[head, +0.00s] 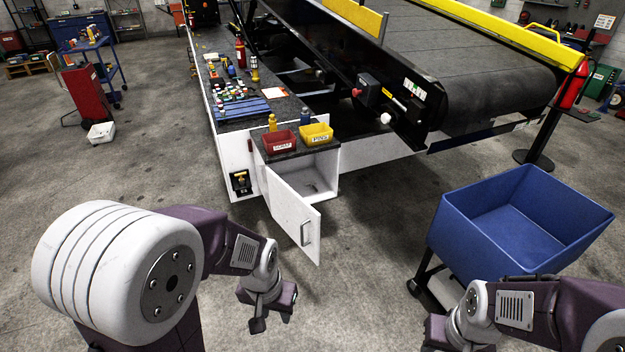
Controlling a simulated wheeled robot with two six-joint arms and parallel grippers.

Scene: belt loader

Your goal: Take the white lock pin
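I cannot make out a white lock pin for certain; small parts on the loader's deck are too small to tell apart. A red bin (280,146) and a yellow bin (316,139), both with labels too small to read surely, stand on a small white cabinet (326,170). The cabinet's door (291,215) is swung open, and a small dark item lies inside. My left gripper (271,322) is in front of the cabinet, above the floor, its fingers apart and empty. My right gripper (436,336) is at the bottom edge, partly cut off, its fingers unclear.
A blue tub (476,237) on a cart stands at the right. The belt loader (480,60) fills the back, with bottles and coloured parts on its deck (208,72). A red cart (87,92) and a white box (101,133) are at the left. Floor before the cabinet is clear.

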